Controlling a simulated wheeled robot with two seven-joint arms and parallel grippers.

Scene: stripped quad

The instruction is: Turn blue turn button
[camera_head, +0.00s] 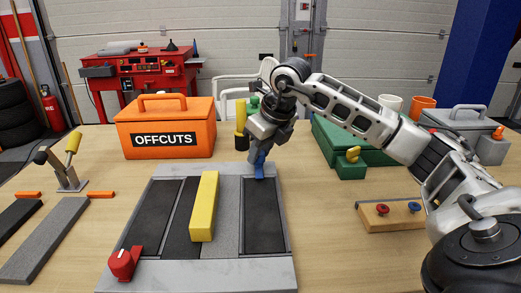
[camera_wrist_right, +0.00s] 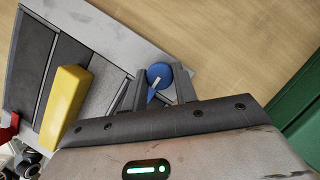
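The blue turn button (camera_head: 259,168) sits at the far right corner of the grey panel (camera_head: 200,272). In the right wrist view the button (camera_wrist_right: 158,74) shows as a round blue disc with a narrow raised grip. My right gripper (camera_head: 260,150) is above it, pointing down. In the wrist view its two fingers (camera_wrist_right: 160,88) stand apart, one on each side of the blue grip. I cannot tell whether either finger touches it. The gripper hides part of the button in the head view. My left gripper is not in view.
A yellow bar (camera_head: 204,207) lies on the panel, and a red turn button (camera_head: 124,263) sits at its near left corner. An orange OFFCUTS box (camera_head: 165,118) stands behind. A green box (camera_head: 345,145) and a wooden block with knobs (camera_head: 393,215) are at right.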

